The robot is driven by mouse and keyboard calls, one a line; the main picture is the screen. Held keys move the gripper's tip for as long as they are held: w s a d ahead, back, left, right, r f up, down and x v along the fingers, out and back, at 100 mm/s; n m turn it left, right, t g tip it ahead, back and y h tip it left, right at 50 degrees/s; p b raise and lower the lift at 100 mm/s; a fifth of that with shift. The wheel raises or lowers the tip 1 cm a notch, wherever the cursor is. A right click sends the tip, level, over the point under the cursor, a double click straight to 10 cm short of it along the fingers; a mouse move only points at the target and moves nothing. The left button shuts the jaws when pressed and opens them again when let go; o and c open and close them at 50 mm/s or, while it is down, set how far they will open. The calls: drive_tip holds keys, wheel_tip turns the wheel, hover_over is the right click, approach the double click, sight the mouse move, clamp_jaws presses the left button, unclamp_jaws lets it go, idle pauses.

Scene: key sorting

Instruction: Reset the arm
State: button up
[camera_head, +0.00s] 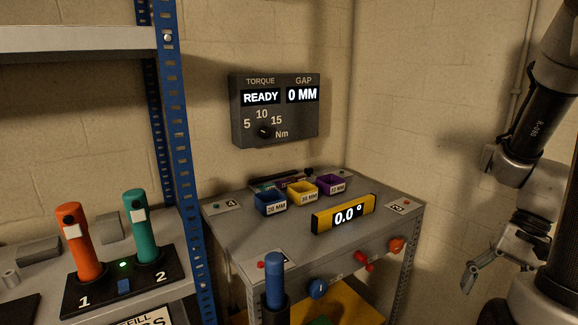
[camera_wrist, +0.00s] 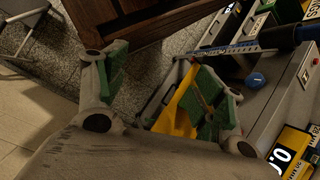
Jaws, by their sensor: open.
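My gripper (camera_head: 480,275) hangs at the lower right of the head view, apart from the grey workbench and over no object that I can make out. In the wrist view my gripper (camera_wrist: 160,95) shows two green-padded fingers spread wide with nothing held between them. My arm (camera_head: 535,110) comes down along the right edge of the head view, bent at the wrist.
The grey bench (camera_head: 285,235) carries a blue bin (camera_head: 270,203), a yellow bin (camera_head: 303,194), a purple bin (camera_head: 331,185) and a yellow angle display (camera_head: 343,214) reading 0.0°. A wall panel (camera_head: 275,108) reads READY, 0 MM. Orange (camera_head: 79,245) and teal (camera_head: 143,230) handles stand at left.

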drive_tip(key=a+r+n+t+h, duration=0.2)
drive_tip(key=r+n+t, duration=0.1)
drive_tip(key=r, duration=0.5)
drive_tip(key=w+a+r+n+t+h, duration=0.1)
drive_tip(key=a+r+n+t+h, duration=0.1)
drive_tip(key=r, duration=0.6)
drive_tip(key=n+t+h, duration=0.1)
drive_tip(key=n+t, duration=0.1)
drive_tip(key=shift+a+r+n, duration=0.2)
drive_tip(key=shift+r+n, duration=0.05)
drive_tip(key=shift+n, duration=0.05)
drive_tip(key=shift+w, duration=0.1)
drive_tip(key=shift+c, duration=0.2)
idle(0.6)
